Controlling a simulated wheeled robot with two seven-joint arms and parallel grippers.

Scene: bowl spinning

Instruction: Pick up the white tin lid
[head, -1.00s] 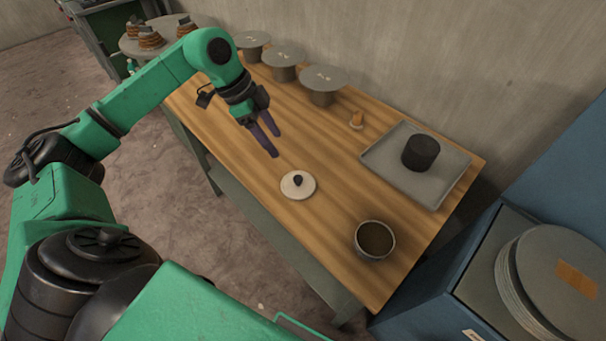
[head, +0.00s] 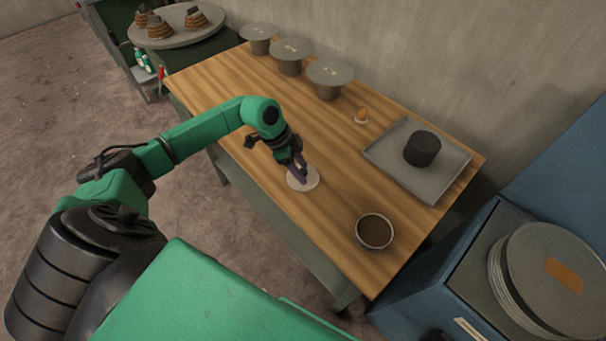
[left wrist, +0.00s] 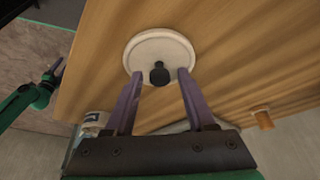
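The white tin lid (head: 312,183) lies flat on the wooden table. It also shows in the left wrist view (left wrist: 150,48), a round pale disc with a dark knob (left wrist: 159,75). My left gripper (head: 303,179) is over the lid. In the left wrist view its purple fingers (left wrist: 160,73) are open, one on each side of the knob with gaps between. In the head view the gripper hides the knob and part of the lid. A small green arm with a gripper (left wrist: 55,73), likely my right, shows at the left of the wrist view, well away from the lid.
A bowl with brown contents (head: 375,232) stands right of the lid. A grey tray (head: 385,164) holds a dark cylinder (head: 422,148). A small orange-tan object (head: 361,115) and several grey wheel stands (head: 329,76) are farther back. Bare wood surrounds the lid.

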